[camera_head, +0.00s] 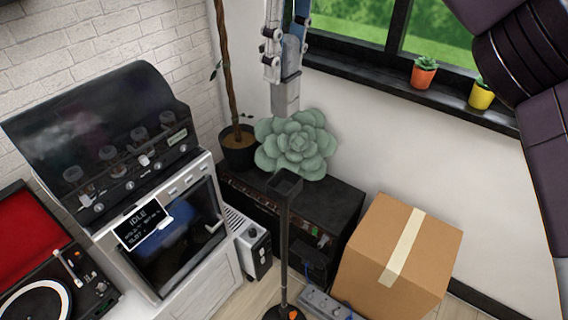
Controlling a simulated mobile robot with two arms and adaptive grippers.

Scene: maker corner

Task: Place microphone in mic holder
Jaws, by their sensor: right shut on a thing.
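My right gripper (284,66) points down at the top middle. It is shut on a grey, block-ended microphone (286,98), whose lower end hangs below the fingers. Its upper part is hidden by the fingers. The mic holder (285,184) is a dark square cup on top of a thin upright pole. In the picture the microphone is above the cup, with a clear gap between them. How far apart they are in depth I cannot tell. My left gripper is not in view.
A pale green succulent (296,143) is on a black cabinet (335,201) behind the holder. A cardboard box (373,255) stands to the right. A grey machine (125,160) and a turntable (45,295) are on the left. Small pots (423,77) line the windowsill.

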